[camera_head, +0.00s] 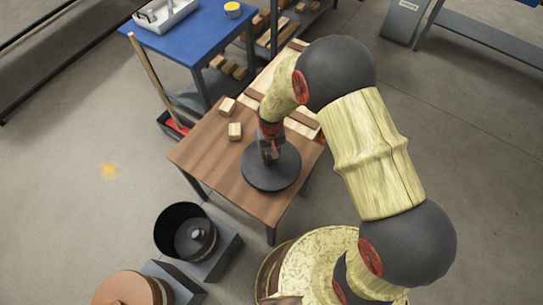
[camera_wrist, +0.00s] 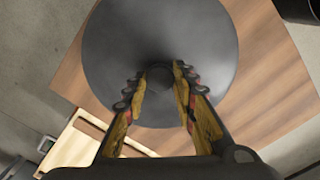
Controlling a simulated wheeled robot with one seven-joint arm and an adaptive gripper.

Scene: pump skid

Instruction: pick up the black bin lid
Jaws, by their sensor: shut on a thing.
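The black bin lid (camera_head: 271,174) is a dark round disc on the brown wooden table in the head view. It fills the upper middle of the wrist view (camera_wrist: 160,35), with a small round knob (camera_wrist: 159,77) at its centre. My gripper (camera_head: 270,155) is over the middle of the lid. In the wrist view my gripper (camera_wrist: 163,80) has its two fingers on either side of the knob, shut on it. I cannot tell whether the lid touches the table or is slightly above it.
The wooden table (camera_head: 213,162) holds two small wood blocks (camera_head: 235,131) left of the lid. A blue table (camera_head: 190,42) with a white tray (camera_head: 163,14) stands behind. Open floor lies at the left.

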